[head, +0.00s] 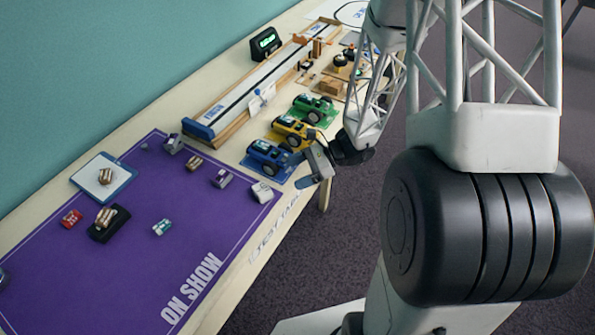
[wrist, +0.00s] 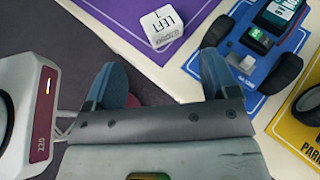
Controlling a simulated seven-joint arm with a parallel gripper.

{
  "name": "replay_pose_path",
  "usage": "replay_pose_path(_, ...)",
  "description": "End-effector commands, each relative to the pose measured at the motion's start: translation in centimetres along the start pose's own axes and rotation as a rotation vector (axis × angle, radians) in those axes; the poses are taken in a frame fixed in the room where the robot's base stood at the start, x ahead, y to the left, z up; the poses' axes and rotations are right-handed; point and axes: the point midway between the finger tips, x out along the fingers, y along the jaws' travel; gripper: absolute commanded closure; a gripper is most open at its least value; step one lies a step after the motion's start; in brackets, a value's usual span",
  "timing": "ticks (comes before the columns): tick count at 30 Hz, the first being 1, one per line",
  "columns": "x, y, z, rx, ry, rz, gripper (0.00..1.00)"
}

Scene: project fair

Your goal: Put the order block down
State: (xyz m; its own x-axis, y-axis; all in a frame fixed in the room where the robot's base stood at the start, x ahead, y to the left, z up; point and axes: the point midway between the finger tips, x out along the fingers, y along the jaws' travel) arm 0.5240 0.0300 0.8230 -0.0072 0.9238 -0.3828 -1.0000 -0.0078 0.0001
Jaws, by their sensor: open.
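A small white block (head: 262,192) with rounded corners lies by the right edge of the purple mat (head: 150,268). It also shows in the wrist view (wrist: 162,27), with dark lettering on its top, and I take it to be the order block. My gripper (head: 304,172) is above the table's front edge, to the right of the block. In the wrist view my gripper (wrist: 163,75) has its two blue fingers wide apart, with nothing held between them. The block is beyond the fingertips, apart from them.
Blue (head: 269,158), yellow (head: 294,132) and green (head: 314,108) model cars stand on cards near my gripper. Several small blocks, a clipboard (head: 104,178) and a black tray (head: 110,224) are on the mat. A long wooden track (head: 230,110) lies behind.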

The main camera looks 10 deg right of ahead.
Motion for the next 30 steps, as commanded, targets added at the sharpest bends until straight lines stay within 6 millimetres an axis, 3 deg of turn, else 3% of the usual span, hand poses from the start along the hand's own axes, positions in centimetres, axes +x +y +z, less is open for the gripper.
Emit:
replay_pose_path(11, 0.0, 0.0, 0.1, -0.004, 0.002, 0.002, 0.2)
replay_pose_path(16, -0.2, 0.3, 1.1, -0.04, 0.021, 0.023, 0.2)
replay_pose_path(30, -2.3, 4.0, 8.7, -0.346, 0.198, 0.197, 0.2)
